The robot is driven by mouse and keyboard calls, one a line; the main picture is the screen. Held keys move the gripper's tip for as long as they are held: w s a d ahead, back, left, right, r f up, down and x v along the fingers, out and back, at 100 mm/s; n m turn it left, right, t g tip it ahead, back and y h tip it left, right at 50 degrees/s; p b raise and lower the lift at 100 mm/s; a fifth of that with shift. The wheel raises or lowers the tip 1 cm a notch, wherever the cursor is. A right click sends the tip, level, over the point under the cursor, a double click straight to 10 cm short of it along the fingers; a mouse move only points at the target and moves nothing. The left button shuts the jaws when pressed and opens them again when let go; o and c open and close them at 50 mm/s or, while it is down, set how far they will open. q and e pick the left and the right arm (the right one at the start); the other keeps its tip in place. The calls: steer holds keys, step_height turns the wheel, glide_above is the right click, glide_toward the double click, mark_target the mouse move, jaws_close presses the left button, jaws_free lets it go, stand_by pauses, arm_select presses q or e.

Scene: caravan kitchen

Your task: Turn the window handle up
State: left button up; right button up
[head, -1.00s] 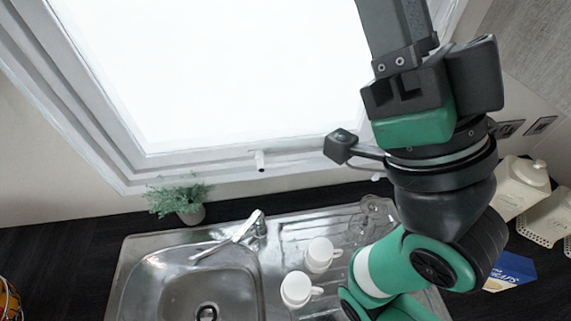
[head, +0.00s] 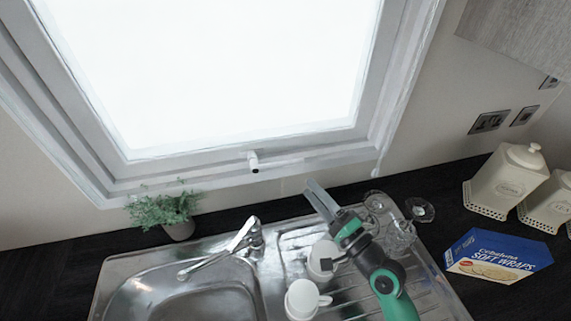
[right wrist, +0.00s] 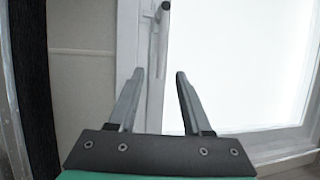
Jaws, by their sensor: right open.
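The window handle (head: 253,162) is a small pale lever with a dark end on the lower frame of the window (head: 240,70) in the head view. In the right wrist view the handle (right wrist: 163,28) lies along the pale frame, beyond the fingertips and near the top edge. My right gripper (head: 313,187) is below and to the right of the handle in the head view, apart from it. Its two fingers (right wrist: 160,72) are spread and empty in the right wrist view. My left gripper is not in view.
A potted plant (head: 165,211) stands left of the tap (head: 240,242). White mugs (head: 302,298) and clear glasses (head: 399,236) stand on the steel drainer under my right arm. A blue wraps box (head: 498,256) and cream canisters (head: 507,180) are at the right.

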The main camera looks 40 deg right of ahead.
mark_target(287, 161)
steer(key=p+x, duration=0.1)
steer(key=x, duration=0.9)
steer(key=shift+w+r, duration=0.15)
steer(key=shift+w, duration=0.2)
jaws_close()
stand_by(0.8)
